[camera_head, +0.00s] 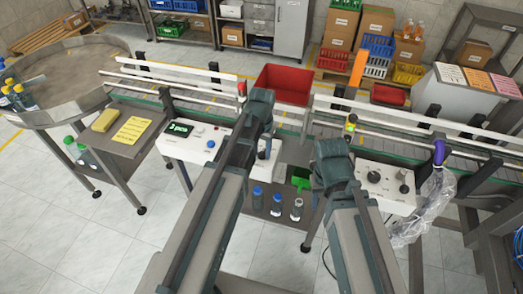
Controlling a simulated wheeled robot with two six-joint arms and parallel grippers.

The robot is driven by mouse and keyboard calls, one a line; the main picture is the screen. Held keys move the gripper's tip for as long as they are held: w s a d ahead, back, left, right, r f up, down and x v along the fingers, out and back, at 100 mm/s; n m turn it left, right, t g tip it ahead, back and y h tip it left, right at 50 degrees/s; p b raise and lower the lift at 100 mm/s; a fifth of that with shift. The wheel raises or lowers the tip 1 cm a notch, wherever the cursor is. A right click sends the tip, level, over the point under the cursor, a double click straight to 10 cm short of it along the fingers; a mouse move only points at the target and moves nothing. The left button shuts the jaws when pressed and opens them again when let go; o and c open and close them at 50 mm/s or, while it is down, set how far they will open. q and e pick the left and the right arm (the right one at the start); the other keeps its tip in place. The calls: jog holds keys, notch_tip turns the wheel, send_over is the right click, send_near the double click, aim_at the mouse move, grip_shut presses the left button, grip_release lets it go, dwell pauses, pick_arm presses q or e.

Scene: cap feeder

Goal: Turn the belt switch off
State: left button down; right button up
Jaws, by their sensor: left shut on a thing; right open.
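A white control box (385,186) with dark round knobs (374,177) stands at the right of the belt. A longer white box (190,146) with a green display (180,129) and blue knobs stands left of centre. No label is readable, so I cannot tell which control is the belt switch. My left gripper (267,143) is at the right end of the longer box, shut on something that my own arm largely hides. My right gripper (336,165) is open, between the two boxes and left of the dark knobs; its fingertips are mostly hidden.
The conveyor belt (455,160) with rails runs behind both boxes. Several bottles (276,204) stand on a low shelf between them. A red bin (283,84) is behind the belt. A clear bag (429,208) hangs right of the right box. A round table (75,75) is at left.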

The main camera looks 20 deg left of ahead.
aim_at(262, 153)
pick_arm(q)
jog(key=n, duration=0.4)
jog(key=shift+d+n, duration=0.1)
jog(key=shift+n, duration=2)
jog(key=shift+c, duration=2.1)
grip_release()
notch_tip(262, 153, up, 14)
jog(key=p, duration=1.4)
